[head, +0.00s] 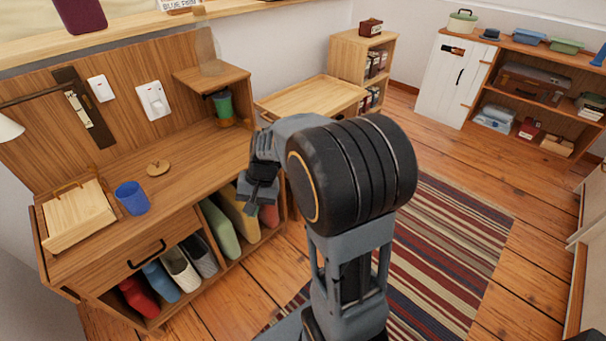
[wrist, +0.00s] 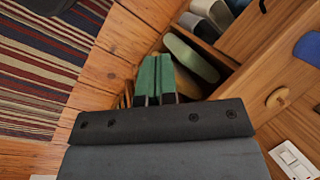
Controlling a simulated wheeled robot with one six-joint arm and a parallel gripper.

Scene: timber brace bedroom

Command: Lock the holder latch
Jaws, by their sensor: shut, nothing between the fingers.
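My gripper (head: 258,195) is in front of the desk's right end, by the open cubbies and below the desktop. In the wrist view its two green-faced fingers (wrist: 157,62) are together, with nothing between them. A dark upright plate with a pale metal slide (head: 78,108) is on the desk's back panel, where the lamp arm meets it. A green cup (head: 223,107) sits in a dark holder under the small raised shelf. I cannot tell which part is the holder latch or whether it is locked. My gripper is apart from both.
The desktop (head: 190,150) bears a blue cup (head: 132,198), a round wooden piece (head: 158,168) and a wooden tray (head: 78,215). White switches (head: 153,100) are on the back panel. A striped rug (head: 450,250) covers open floor.

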